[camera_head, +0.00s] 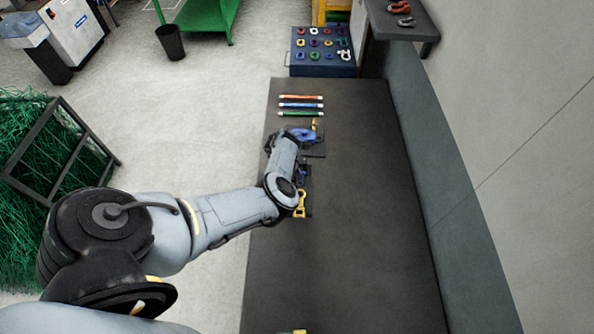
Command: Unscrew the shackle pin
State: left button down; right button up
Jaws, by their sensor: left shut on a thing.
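A blue shackle (304,135) lies on a dark plate towards the far end of the grey bench, with a small yellow-orange part (314,123) beside it. My left arm comes in from the left, and its hand is at the shackle's left side. My left gripper (291,134) is shut on the blue shackle, as far as I can tell; its fingertips are small and partly hidden by my wrist. A yellow shackle (300,206) with a blue part (303,175) sits nearer, partly behind my arm.
Red, blue and green rods (300,105) lie across the bench (350,230) beyond the plate. A blue case of shackles (322,70) stands past its far end. A shelf (412,25) juts from the right wall. The bench's right side is clear.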

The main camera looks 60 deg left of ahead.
pick_arm(q)
jog(key=shift+d+f+n+y+b, duration=0.15)
jog(key=shift+n+y+b, duration=0.15)
jog(key=shift+n, duration=0.55)
jog(key=shift+d+f+n+y+b, duration=0.1)
jog(key=shift+n+y+b, duration=0.2)
jog(key=shift+n, duration=0.55)
jog(key=shift+s, duration=0.1)
jog(key=c, duration=1.2)
grip_release()
jog(key=shift+a+r, duration=0.1)
jog(key=shift+a, duration=0.05)
jog(key=shift+d, duration=0.25)
jog(key=shift+a+r, duration=0.15)
jog(key=shift+r, duration=0.1)
jog(key=p+v, duration=0.1)
jog(key=v, duration=0.9)
jog(key=shift+s+r+p, duration=0.1)
jog(key=shift+p, duration=0.2)
